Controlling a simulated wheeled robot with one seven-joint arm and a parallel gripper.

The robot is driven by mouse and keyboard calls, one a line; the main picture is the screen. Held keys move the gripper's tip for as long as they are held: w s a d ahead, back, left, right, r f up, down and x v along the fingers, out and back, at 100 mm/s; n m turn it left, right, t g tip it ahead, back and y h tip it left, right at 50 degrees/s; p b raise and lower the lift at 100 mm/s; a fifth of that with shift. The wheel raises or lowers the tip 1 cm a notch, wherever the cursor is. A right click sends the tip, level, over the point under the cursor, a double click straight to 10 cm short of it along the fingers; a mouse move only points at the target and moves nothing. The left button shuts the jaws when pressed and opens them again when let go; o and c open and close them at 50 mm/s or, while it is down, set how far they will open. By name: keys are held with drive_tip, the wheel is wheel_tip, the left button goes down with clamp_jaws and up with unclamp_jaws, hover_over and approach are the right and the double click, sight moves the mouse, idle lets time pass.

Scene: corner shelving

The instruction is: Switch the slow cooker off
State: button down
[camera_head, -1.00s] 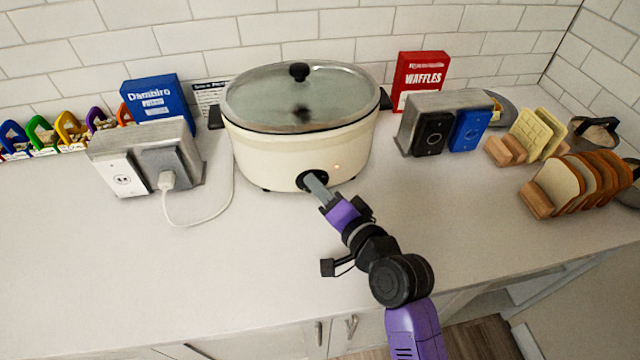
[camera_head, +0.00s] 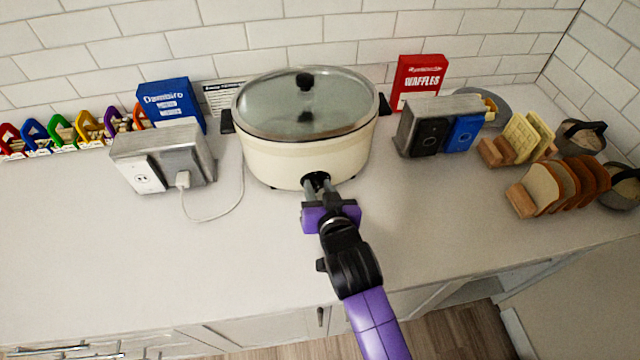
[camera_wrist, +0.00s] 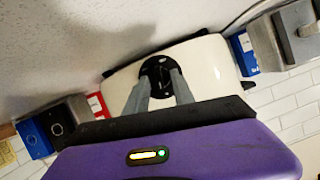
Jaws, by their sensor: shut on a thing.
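The cream slow cooker (camera_head: 290,161) with a glass lid (camera_head: 306,100) stands at the back of the counter against the tiled wall. Its round black knob (camera_head: 317,179) is low on the front; the wrist view also shows the knob (camera_wrist: 157,70). My gripper (camera_head: 317,187) reaches in from the front, and its two grey fingers are shut on the knob, one on each side. The wrist view shows the fingertips (camera_wrist: 162,87) against the knob's edges. The knob's markings are too small to read. The indicator light seen earlier beside the knob cannot be made out now.
A metal outlet box (camera_head: 200,160) with a plugged white cord stands left of the cooker. A blue box (camera_head: 172,104), red waffles box (camera_head: 418,80), another metal box (camera_head: 440,105) and bread slices (camera_head: 560,185) flank it. The front counter is clear.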

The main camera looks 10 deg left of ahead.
drive_tip(key=shift+a+n+h, duration=0.1)
drive_tip(key=shift+n+h, duration=0.3)
drive_tip(key=shift+n, duration=0.3)
drive_tip(key=c, duration=1.1)
unclamp_jaws()
drive_tip(key=shift+o, duration=0.2)
drive_tip(key=shift+s, duration=0.15)
drive_tip(key=b+v, duration=0.1)
drive_tip(key=v, duration=0.6)
drive_tip(key=shift+s+r, duration=0.1)
drive_tip(key=shift+s, duration=0.15)
